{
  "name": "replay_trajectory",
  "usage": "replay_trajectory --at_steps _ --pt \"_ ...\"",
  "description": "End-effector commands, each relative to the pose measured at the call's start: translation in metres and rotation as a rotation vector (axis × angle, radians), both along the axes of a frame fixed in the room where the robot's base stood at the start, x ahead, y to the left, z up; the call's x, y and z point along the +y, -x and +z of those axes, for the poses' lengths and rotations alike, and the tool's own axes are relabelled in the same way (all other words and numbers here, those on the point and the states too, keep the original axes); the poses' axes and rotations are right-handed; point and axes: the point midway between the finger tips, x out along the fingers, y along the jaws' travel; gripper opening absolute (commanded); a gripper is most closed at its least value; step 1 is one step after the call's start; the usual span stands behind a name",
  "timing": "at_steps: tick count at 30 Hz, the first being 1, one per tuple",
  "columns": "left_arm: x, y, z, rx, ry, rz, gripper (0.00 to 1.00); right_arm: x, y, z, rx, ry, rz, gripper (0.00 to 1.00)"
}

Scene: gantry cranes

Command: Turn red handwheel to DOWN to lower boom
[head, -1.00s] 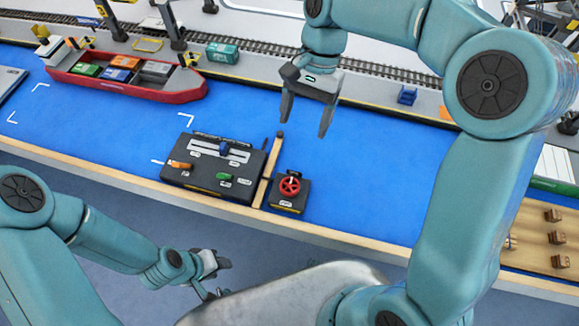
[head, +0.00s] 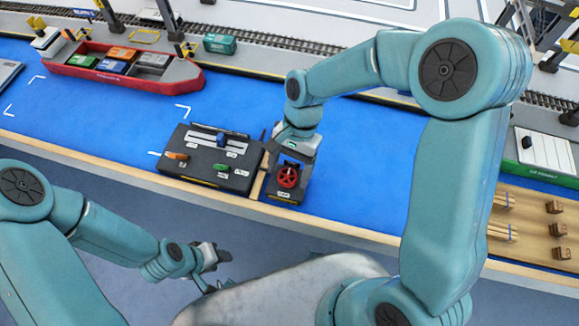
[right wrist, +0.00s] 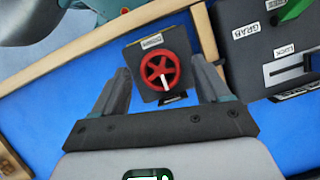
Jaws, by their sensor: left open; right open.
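The red handwheel (head: 287,176) sits on a small dark box (head: 284,196) at the front edge of the blue table. In the right wrist view the red handwheel (right wrist: 160,72) shows between and beyond the fingertips, with a white mark on its lower spoke. A label on the box (right wrist: 150,41) appears to read DOWN. My right gripper (right wrist: 162,85) is open, its fingers on either side of the wheel; I cannot tell whether they touch it. In the head view my right gripper (head: 296,150) is just behind the box, its fingers mostly hidden. My left gripper (head: 222,268) is open and empty, low in front of the table.
A dark control panel (head: 209,160) with orange, green and blue levers stands left of the handwheel box. A red ship (head: 122,75) with containers lies at the back left. A wooden tray (head: 530,225) with small blocks is at right. The blue surface between is mostly clear.

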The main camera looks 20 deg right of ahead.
Motion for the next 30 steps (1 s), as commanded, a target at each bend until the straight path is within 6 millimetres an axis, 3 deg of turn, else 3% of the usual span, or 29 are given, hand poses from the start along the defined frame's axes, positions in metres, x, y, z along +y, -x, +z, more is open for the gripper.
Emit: replay_trajectory --at_steps 7,8,12,13,23,30 --pt "0.0000 0.0000 0.0000 0.000 0.000 0.000 0.43 -0.0002 -0.0004 -0.0010 0.000 0.000 0.000 0.76" --pt "0.0000 0.0000 0.0000 0.000 0.000 0.000 0.43 -0.0002 -0.0004 -0.0010 0.000 0.000 0.000 0.69" --pt "0.0000 0.0000 0.0000 0.000 0.000 0.000 0.43 -0.0002 -0.0004 -0.0008 0.000 0.000 0.000 0.23" --pt "0.0000 0.0000 0.0000 0.000 0.000 0.000 0.43 -0.0002 -0.0004 -0.0008 0.000 0.000 0.000 0.19" --pt "0.0001 0.0000 0.0019 0.000 0.000 0.000 0.43 0.0003 -0.0007 -0.0001 0.000 0.000 0.038 0.20" --pt "0.0000 0.0000 0.0068 0.000 0.000 0.000 0.43 0.0014 -0.0019 0.0005 0.000 0.000 0.179 0.20"
